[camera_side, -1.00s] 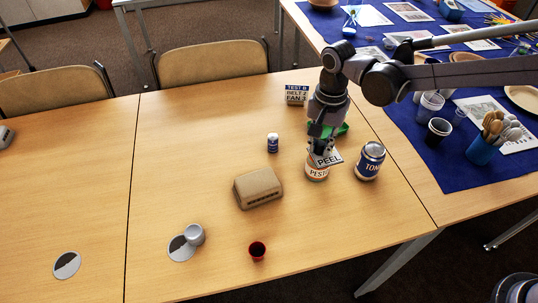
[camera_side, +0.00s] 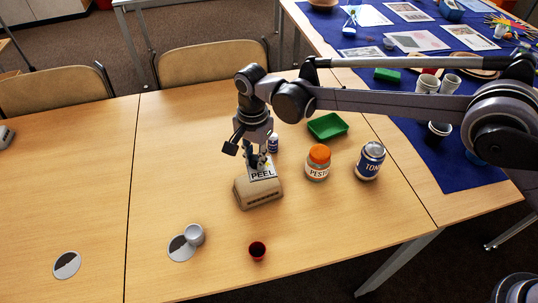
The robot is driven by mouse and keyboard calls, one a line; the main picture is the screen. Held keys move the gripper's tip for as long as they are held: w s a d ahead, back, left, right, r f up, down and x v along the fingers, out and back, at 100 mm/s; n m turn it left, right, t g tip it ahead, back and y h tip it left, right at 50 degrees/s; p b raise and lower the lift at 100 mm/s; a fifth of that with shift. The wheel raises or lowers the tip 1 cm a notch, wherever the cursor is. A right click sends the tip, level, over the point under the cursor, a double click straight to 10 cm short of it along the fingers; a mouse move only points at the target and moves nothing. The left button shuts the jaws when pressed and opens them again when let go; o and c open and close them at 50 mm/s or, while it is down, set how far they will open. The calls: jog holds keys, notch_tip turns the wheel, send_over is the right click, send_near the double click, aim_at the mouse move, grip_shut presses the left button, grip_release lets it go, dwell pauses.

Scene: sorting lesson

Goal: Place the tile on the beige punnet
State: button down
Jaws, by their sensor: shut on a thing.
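My gripper (camera_side: 258,161) is shut on the white tile (camera_side: 263,173), which is marked PEEL, and points down. The tile is tilted, with its lettered face toward the camera. The beige punnet (camera_side: 258,194) sits on the table directly below, a rounded box with a row of dark slots along its front side. The tile overlaps the punnet's top in the picture; I cannot tell whether it touches or hangs just above. My gripper and the tile hide the punnet's back part.
A small blue can (camera_side: 273,143) stands close behind the punnet. To the right are an orange-lidded pesto jar (camera_side: 318,164), a larger blue can (camera_side: 370,162) and a green tray (camera_side: 327,126). The left table is mostly clear.

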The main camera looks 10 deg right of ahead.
aim_at(251, 166)
jog(key=shift+a+f, duration=0.35)
jog(key=shift+a, duration=0.25)
jog(key=shift+s+f, duration=0.1)
jog(key=shift+f, duration=1.95)
jog(key=c, duration=1.2)
grip_release()
